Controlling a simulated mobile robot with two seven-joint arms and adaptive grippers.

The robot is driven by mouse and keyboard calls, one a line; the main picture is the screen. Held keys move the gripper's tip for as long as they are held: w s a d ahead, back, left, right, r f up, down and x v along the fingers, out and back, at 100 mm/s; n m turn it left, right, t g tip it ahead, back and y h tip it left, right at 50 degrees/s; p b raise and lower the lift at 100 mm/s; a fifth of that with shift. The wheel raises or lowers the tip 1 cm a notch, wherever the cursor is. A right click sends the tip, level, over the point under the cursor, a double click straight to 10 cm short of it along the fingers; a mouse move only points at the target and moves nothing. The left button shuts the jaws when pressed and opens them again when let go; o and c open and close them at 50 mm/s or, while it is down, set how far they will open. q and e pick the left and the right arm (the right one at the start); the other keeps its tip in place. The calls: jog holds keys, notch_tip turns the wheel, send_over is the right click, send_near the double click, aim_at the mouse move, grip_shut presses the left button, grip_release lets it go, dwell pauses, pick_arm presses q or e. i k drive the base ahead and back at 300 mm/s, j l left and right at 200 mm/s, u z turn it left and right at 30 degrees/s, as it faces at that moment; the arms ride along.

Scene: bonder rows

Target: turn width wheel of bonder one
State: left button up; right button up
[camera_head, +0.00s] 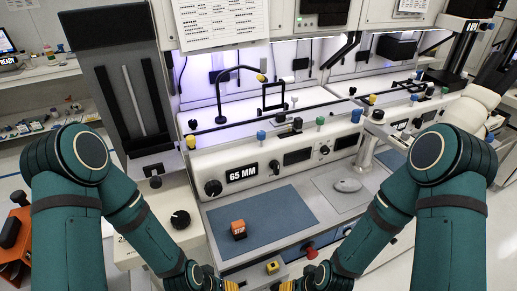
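The near bonder (285,150) is a white bench machine with a "65 MM" label (242,173) on its front panel. A black round knob (213,188) is just left of that label. Another black knob (180,219) is on the white unit at the left, near my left forearm. I cannot tell for certain which of them is the width wheel. My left gripper (231,285) and my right gripper (288,286) are at the bottom edge, low in front of the bench and apart from both knobs. Their fingers are mostly cut off, so their opening does not show.
A grey mouse (347,185) lies on a pad to the right. A red button (310,252) and a yellow switch box (272,267) are on the front edge.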

aim_at(212, 188)
jog(key=k+z, duration=0.3)
jog(key=z, duration=0.15)
jog(key=k+z, duration=0.4)
jog(key=i+j, duration=0.3)
jog(key=j, duration=0.1)
